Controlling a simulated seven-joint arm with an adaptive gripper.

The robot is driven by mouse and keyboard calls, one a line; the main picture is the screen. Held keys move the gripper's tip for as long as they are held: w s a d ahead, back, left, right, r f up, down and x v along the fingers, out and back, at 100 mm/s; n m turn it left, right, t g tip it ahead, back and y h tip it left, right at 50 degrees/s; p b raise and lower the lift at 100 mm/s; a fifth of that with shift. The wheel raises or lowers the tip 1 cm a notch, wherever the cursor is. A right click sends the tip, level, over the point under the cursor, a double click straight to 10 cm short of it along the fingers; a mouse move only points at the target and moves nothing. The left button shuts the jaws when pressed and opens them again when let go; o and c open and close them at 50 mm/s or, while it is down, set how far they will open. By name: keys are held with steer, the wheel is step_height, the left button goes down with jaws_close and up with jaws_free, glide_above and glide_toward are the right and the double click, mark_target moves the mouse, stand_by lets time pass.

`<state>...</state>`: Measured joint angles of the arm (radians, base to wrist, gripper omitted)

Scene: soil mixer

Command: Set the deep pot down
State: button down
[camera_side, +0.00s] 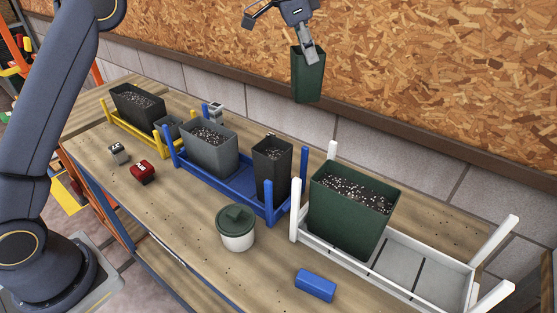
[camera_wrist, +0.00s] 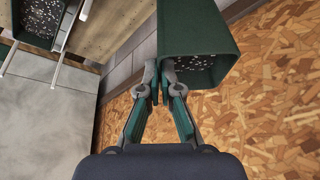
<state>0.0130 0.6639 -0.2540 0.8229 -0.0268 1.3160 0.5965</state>
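My gripper (camera_side: 309,50) is shut on the rim of a tall, narrow dark green pot (camera_side: 308,82), which I take to be the deep pot. It hangs upright in the air at the top of the side view, against the chipboard wall. In the wrist view the fingertips (camera_wrist: 161,84) pinch the pot's wall near a corner. Speckled dark soil shows inside the held pot (camera_wrist: 202,32). Its base is clear of the bench.
A white rack (camera_side: 447,267) holds a wide green pot (camera_side: 347,224), with bare space on its right. A blue rack (camera_side: 225,189) holds a grey pot (camera_side: 212,157) and a tall black pot (camera_side: 271,175). A lidded tub (camera_side: 236,232) and blue block (camera_side: 315,285) stand in front.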

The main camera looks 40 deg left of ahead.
step_height(320, 180, down, 21)
steer(key=shift+d+f, duration=0.2)
stand_by(0.3)
steer(key=shift+f, duration=0.1)
steer(key=c, duration=1.3)
jaws_free()
